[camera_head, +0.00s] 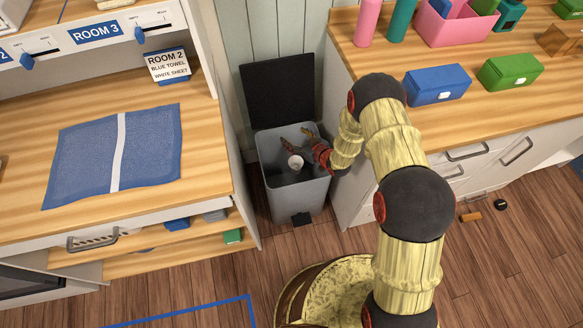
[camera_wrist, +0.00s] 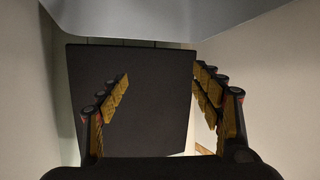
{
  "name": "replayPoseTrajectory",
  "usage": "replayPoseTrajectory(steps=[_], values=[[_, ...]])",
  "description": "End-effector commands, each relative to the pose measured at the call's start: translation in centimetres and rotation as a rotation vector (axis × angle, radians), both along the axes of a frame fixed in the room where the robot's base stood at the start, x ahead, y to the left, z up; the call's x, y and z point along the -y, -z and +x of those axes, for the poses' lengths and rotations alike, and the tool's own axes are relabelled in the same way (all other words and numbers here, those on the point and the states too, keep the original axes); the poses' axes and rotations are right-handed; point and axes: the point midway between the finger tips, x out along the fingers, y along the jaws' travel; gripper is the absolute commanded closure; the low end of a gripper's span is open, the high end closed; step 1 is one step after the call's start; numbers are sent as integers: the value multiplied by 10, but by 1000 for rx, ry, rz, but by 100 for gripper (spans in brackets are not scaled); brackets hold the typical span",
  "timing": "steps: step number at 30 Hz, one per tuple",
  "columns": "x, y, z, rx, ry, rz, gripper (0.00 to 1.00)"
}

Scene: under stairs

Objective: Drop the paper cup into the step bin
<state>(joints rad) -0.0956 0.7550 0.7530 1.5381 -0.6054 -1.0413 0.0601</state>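The grey step bin (camera_head: 290,203) stands in the gap between two wooden-topped counters. Its black lid (camera_head: 280,90) is raised against the wall. My gripper (camera_head: 297,139) is over the bin's opening. In the wrist view its fingers (camera_wrist: 160,78) are spread wide apart with nothing between them. The white paper cup (camera_head: 295,161) shows within the bin's opening, just below the fingers in the head view. I cannot tell whether it rests on the bin's bottom or is still in the air. The cup does not show in the wrist view.
The left counter holds a blue towel (camera_head: 80,160) and a Room 2 sign (camera_head: 168,66). The right counter holds a blue box (camera_head: 438,85), a green box (camera_head: 510,72) and a pink bin (camera_head: 455,30). The counter sides stand close to the bin. A black pedal (camera_head: 302,219) is at its front.

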Motion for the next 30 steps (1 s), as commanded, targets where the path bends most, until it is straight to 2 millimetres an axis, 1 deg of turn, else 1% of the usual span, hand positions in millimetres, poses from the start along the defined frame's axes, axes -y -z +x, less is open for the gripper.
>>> replayPoseTrajectory(steps=[1,3,12,16,20,27,30], values=[[0,0,0,0,0,0,29],[0,0,0,0,0,0,26],[1,0,-1,0,0,0,26],[7,-5,-6,1,2,-1,26],[19,-14,-22,-1,3,0,26],[47,-36,-56,0,4,0,26],[56,-42,-68,-1,3,0,26]])
